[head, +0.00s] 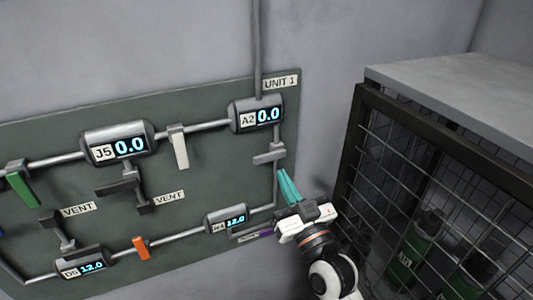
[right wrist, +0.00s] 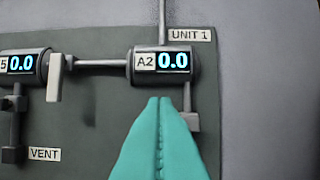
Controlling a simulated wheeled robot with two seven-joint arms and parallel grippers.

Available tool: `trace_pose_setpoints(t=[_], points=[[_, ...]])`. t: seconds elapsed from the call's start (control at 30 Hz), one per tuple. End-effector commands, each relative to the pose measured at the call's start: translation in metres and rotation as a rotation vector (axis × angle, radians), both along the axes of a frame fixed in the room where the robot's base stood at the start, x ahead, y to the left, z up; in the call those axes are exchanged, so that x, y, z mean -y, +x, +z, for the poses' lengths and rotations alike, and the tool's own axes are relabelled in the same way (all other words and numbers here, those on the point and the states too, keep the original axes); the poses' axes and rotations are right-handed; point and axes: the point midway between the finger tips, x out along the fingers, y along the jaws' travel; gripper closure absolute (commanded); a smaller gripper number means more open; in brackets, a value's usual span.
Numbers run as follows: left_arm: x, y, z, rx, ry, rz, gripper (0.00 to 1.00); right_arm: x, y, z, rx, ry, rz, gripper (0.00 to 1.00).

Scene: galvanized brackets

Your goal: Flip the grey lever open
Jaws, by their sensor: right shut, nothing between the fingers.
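A light grey lever (head: 268,154) is on the pipe below the A2 display on the wall panel (head: 225,165). Its handle points left, across the upright pipe. In the right wrist view the lever (right wrist: 193,121) is partly hidden behind my fingers. My right gripper (head: 283,172) has teal fingers, shut and empty, with the tips just below and right of the lever. In the right wrist view the gripper (right wrist: 160,99) points up at the A2 display. I cannot tell whether it touches the lever. My left gripper is not in view.
The A2 display (head: 257,115) reads 0.0. A white lever (head: 179,148), green lever (head: 22,189), orange lever (head: 141,247) and dark levers share the panel. A mesh cage (head: 400,190) with green bottles stands close at right.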

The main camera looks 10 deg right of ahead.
Motion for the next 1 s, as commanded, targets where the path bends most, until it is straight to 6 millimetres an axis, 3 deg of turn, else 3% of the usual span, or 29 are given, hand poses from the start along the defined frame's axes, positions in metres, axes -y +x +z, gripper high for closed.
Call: trace_pose_setpoints(t=[0.47, 0.67, 0.97, 1.0], points=[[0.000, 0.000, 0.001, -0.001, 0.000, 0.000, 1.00, -0.001, 0.005, 0.006, 0.008, 0.003, 0.000, 1.00], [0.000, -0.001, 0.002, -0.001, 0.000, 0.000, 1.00, -0.010, 0.034, 0.017, 0.009, 0.004, 0.000, 1.00], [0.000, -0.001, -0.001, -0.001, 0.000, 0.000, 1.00, -0.027, 0.093, 0.039, 0.009, 0.005, 0.001, 1.00], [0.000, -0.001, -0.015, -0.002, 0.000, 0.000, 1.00, -0.026, 0.091, 0.020, 0.005, 0.002, 0.000, 1.00]])
